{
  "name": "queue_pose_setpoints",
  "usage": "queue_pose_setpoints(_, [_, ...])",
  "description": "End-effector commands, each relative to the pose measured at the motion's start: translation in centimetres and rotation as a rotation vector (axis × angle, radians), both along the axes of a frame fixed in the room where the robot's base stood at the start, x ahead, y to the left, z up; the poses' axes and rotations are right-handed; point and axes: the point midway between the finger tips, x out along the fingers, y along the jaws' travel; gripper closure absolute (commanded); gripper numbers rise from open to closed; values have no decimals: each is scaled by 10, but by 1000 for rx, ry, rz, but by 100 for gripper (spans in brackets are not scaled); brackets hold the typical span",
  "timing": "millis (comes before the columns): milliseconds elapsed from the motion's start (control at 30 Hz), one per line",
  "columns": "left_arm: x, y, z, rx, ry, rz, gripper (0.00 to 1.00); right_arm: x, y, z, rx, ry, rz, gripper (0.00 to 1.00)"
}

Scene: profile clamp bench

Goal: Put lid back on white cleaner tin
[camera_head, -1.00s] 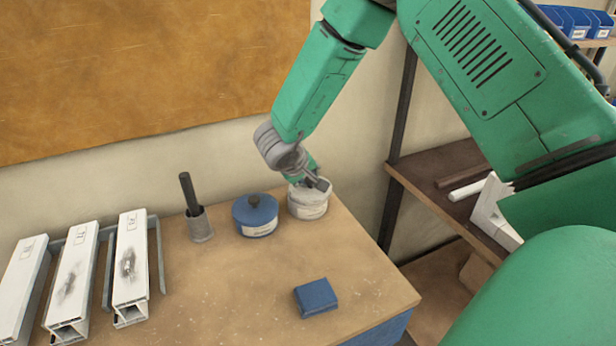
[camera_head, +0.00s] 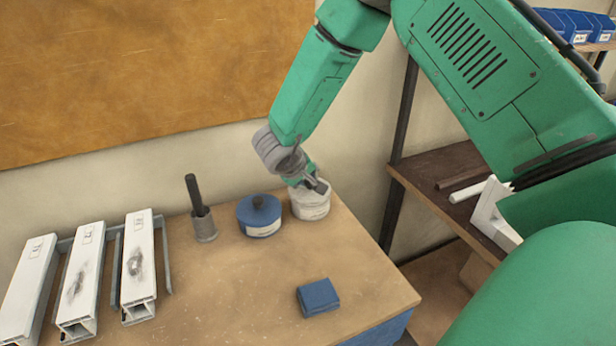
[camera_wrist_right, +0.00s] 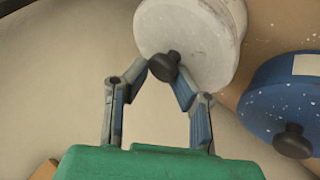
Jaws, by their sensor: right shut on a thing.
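The white cleaner tin (camera_head: 310,206) stands at the back of the bench, right of the blue tin. In the right wrist view its white lid (camera_wrist_right: 185,38) shows from above with a dark knob (camera_wrist_right: 164,66). The lid lies over the tin's top; whether it is fully seated I cannot tell. My right gripper (camera_head: 318,187) is at the tin's top, shut on the knob. In the wrist view the fingertips (camera_wrist_right: 165,72) meet the knob on both sides. My left gripper is not in view.
The blue tin (camera_head: 258,217) with a dark knob stands close to the left of the white tin. A grey cup with a dark handle (camera_head: 203,222) stands further left. White profiles (camera_head: 138,262) lie at the left. A blue block (camera_head: 318,297) lies near the front. The bench middle is clear.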

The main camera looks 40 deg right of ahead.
Motion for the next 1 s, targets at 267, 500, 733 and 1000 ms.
queue_pose_setpoints(267, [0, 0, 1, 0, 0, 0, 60, 0, -1, -1, 1, 1, 0, 100])
queue_pose_setpoints(500, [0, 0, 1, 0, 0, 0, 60, 0, -1, -1, 1, 0, -1, 100])
queue_pose_setpoints(733, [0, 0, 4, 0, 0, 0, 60, 0, -1, -1, 2, 2, -1, 100])
queue_pose_setpoints(1000, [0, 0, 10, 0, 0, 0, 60, 0, -3, -3, 1, 1, 0, 100])
